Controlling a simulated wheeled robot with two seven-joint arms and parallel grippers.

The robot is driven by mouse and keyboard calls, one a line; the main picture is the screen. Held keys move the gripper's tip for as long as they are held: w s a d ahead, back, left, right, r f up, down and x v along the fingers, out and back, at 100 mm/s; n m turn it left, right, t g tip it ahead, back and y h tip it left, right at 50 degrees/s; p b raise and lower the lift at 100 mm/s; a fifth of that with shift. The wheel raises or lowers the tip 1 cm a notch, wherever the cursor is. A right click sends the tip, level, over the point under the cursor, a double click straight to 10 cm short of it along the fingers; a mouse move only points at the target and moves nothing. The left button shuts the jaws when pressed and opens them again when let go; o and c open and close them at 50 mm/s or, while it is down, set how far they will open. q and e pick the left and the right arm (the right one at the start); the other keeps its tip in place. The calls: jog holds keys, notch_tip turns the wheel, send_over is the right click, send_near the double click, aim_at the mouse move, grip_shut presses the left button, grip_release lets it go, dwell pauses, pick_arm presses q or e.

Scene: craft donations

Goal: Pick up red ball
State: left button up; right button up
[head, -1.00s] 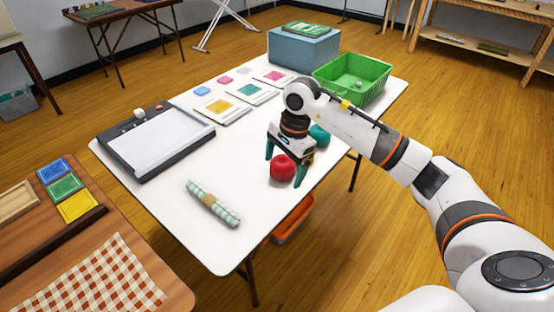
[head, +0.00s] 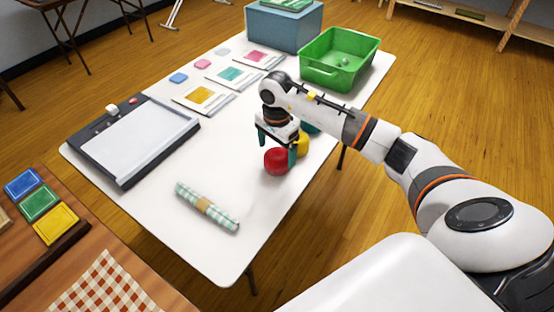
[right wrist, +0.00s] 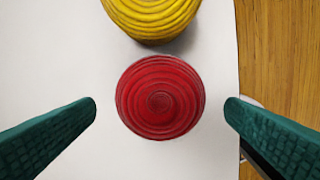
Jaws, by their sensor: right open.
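The red ball (head: 276,161) sits on the white table (head: 140,195) near its right edge. In the right wrist view the red ball (right wrist: 160,97) shows ridged rings and lies midway between the two green fingers. My right gripper (head: 278,146) is open and points down at the ball, one finger to each side, with gaps between the fingers and the ball in the wrist view. A yellow ball (head: 301,143) lies just behind the red one and is partly hidden by the gripper; it also shows in the wrist view (right wrist: 152,14). My left gripper is not in view.
A teal ball (head: 310,127) is mostly hidden behind my right arm. A green bin (head: 325,77) and a blue box (head: 284,35) stand at the far end. A rolled checked cloth (head: 207,206) lies left of the ball. A paper trimmer (head: 135,141) lies farther left.

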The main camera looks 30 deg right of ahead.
aim_at(277, 154)
notch_tip(277, 154, down, 4)
jog(key=shift+r+p, duration=0.1)
jog(key=shift+p, duration=0.2)
jog(key=shift+f, duration=0.35)
jog(key=shift+c, duration=0.3)
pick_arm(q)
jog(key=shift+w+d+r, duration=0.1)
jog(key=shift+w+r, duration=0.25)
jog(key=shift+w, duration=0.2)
pick_arm(e)
jog(key=c, duration=1)
